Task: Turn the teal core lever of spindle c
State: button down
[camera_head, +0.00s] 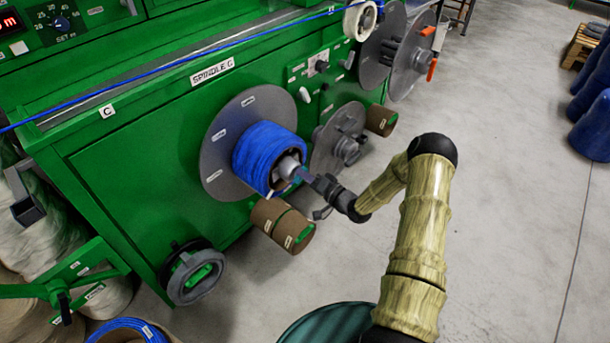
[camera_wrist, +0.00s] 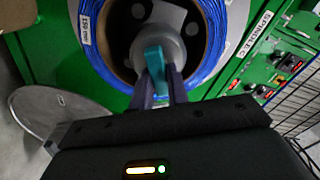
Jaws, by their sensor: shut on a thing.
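The teal core lever (camera_wrist: 154,60) stands at the end of the grey core of spindle C (camera_wrist: 172,48) in the wrist view. My gripper (camera_wrist: 159,78) is shut on the lever, with its two dark fingers either side of it. In the head view my gripper (camera_head: 306,176) reaches in from the right to the spindle's end, and the lever is mostly hidden there. A blue cable spool (camera_head: 262,155) sits on the spindle in front of a grey disc (camera_head: 215,160). The spool also shows in the wrist view (camera_wrist: 95,50).
The green machine (camera_head: 130,170) carries a "SPINDLE C" label (camera_head: 212,72). The floor (camera_head: 500,120) at the right is largely clear.

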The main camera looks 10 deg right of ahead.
jog(key=m, duration=0.4)
jog(key=f+m, duration=0.1)
jog(key=m, duration=0.1)
jog(key=shift+d, duration=0.25)
dwell(0.3)
jog(key=c, duration=1.4)
grip_release()
jog(key=shift+r, duration=0.1)
jog(key=shift+o, duration=0.2)
jog(key=shift+r, duration=0.1)
jog(key=p+v, duration=0.1)
jog(key=v, duration=1.6)
jog(key=shift+s, duration=0.15)
